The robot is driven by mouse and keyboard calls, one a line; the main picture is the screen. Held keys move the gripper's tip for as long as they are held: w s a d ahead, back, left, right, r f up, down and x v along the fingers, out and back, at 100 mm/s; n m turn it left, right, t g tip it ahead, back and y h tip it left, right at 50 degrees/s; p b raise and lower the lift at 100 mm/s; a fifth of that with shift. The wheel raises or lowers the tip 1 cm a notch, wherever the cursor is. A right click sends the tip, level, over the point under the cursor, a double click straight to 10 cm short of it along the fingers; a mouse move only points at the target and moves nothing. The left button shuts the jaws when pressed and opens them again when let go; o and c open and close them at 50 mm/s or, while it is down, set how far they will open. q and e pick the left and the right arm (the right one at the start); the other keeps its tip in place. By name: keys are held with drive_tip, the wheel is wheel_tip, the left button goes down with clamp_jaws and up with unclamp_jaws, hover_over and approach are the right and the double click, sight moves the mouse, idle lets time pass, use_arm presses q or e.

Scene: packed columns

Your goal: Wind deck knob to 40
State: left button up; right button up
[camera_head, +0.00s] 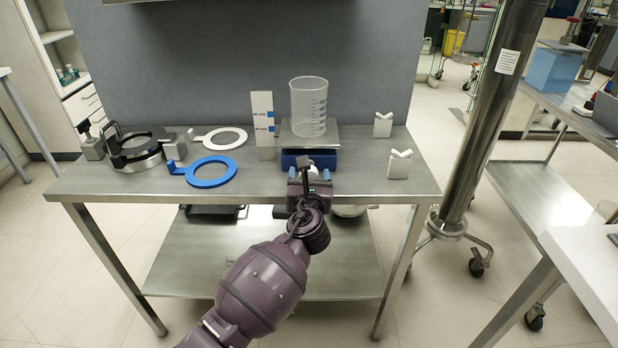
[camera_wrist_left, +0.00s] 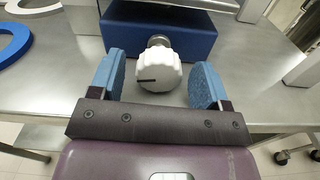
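The deck knob (camera_wrist_left: 158,69) is a white, ribbed knob with a dark line pointing left in the left wrist view. It sits on the front of a blue base (camera_wrist_left: 172,32), which also shows in the head view (camera_head: 292,158). My left gripper (camera_wrist_left: 161,82) is open, its blue fingers on either side of the knob with visible gaps. In the head view the left gripper (camera_head: 309,176) is at the table's front edge and mostly hides the knob. No number scale is readable. My right gripper is not in view.
A clear beaker (camera_head: 308,107) stands on the deck's metal plate (camera_head: 325,137). A white card with blue marks (camera_head: 263,118) stands left of it. Two white V-blocks (camera_head: 399,164) are at right. A blue ring (camera_head: 211,172), a white ring (camera_head: 222,137) and a dark ring fixture (camera_head: 138,152) lie left.

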use_arm(q)
drive_tip(key=c, duration=0.9)
drive_tip(key=shift+r+m+p, duration=0.3)
drive_tip(key=shift+p, duration=0.15)
drive_tip(key=shift+o, duration=0.2)
drive_tip(key=shift+r+p, duration=0.1)
drive_tip(key=shift+p, duration=0.2)
drive_tip(key=shift+m, duration=0.4)
drive_tip(key=shift+f, duration=0.4)
drive_tip(key=o, duration=0.9)
